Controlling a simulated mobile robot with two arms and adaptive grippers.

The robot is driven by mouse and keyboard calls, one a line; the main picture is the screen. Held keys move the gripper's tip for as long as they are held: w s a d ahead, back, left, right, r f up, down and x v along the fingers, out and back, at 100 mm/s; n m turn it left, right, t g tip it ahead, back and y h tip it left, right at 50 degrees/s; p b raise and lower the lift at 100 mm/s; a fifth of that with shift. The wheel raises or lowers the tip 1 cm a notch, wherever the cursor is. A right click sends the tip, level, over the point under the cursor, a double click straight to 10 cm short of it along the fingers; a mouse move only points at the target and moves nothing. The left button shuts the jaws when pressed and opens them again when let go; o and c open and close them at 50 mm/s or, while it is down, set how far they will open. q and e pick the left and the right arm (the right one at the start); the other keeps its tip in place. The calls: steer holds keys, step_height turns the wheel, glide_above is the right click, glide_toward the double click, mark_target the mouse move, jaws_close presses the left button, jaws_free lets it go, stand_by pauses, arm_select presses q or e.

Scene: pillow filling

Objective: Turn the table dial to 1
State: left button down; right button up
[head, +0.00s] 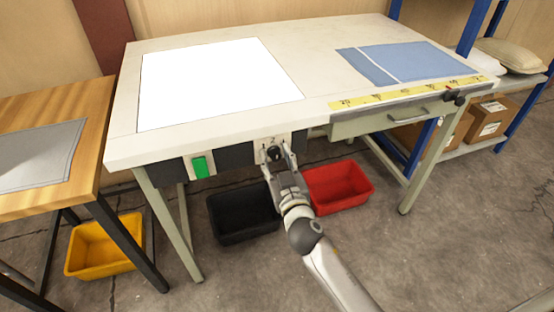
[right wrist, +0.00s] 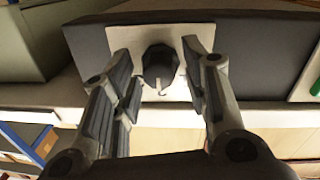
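The table dial is a black knob (head: 273,154) on a pale plate on the table's front edge. My right gripper (head: 278,150) is at the dial in the head view. In the right wrist view its fingers (right wrist: 160,82) are apart on both sides of the knob, with gaps showing. The dial's numbers cannot be read clearly. My left gripper is not in view.
The table (head: 330,65) carries a white glowing panel (head: 210,80), blue cloth (head: 410,62) and a yellow ruler strip (head: 400,93). A green switch (head: 203,166) is left of the dial. Black (head: 240,225) and red (head: 338,200) bins stand below; a drawer (head: 400,118) is to the right.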

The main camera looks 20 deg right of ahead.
steer(key=c, duration=0.8)
steer(key=shift+o, duration=0.2)
steer(key=shift+n, duration=0.3)
steer(key=n, duration=0.6)
steer(key=shift+n+t, duration=0.3)
steer(key=shift+n, duration=1.2)
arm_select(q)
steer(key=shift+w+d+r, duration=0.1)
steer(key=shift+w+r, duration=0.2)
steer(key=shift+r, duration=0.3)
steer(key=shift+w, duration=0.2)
arm_select(e)
steer(key=shift+n, duration=0.4)
steer(key=shift+y, duration=0.3)
jaws_close()
